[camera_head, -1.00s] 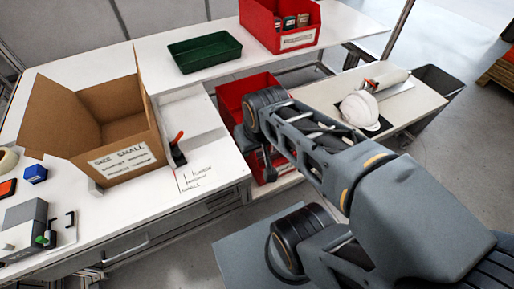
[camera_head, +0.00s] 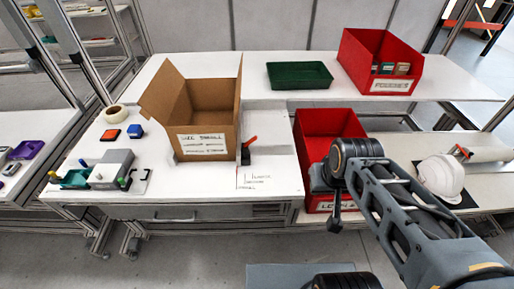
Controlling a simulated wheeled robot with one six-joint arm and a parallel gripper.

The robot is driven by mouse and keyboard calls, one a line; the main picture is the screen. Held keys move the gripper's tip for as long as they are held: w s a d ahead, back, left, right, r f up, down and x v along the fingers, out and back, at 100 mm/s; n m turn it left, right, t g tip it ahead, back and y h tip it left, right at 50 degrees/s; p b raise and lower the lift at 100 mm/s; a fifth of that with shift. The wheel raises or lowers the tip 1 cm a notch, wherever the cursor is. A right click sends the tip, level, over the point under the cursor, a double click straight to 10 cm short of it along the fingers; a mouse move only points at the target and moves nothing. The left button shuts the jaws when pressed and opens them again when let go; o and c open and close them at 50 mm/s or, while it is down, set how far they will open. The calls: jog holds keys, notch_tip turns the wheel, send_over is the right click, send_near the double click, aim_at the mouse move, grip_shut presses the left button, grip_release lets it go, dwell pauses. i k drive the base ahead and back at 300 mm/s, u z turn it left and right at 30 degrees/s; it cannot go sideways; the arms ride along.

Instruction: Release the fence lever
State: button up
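The fence lever (camera_head: 250,142) has a red-orange handle on a black clamp body. It stands on the white workbench (camera_head: 270,172), just right of the open cardboard box (camera_head: 203,144), with its handle tilted up to the right. My gripper (camera_head: 335,224) hangs at the end of my arm in front of the large red bin, to the right of and apart from the lever. It is small and dark here, and whether its fingers are open or shut does not show.
The large red bin (camera_head: 322,124) stands right of the bench. A green tray (camera_head: 299,75) and a labelled red bin (camera_head: 386,51) sit on the rear surface. A white helmet shell (camera_head: 441,177) lies at the right. A grey device (camera_head: 112,168) is at the bench's left. Handwriting marks the bench before the lever.

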aim_at(255, 138)
jog(key=u, duration=0.45)
jog(key=k, duration=0.1)
jog(key=z, duration=0.2)
jog(key=i, duration=0.7)
jog(key=u, duration=0.8)
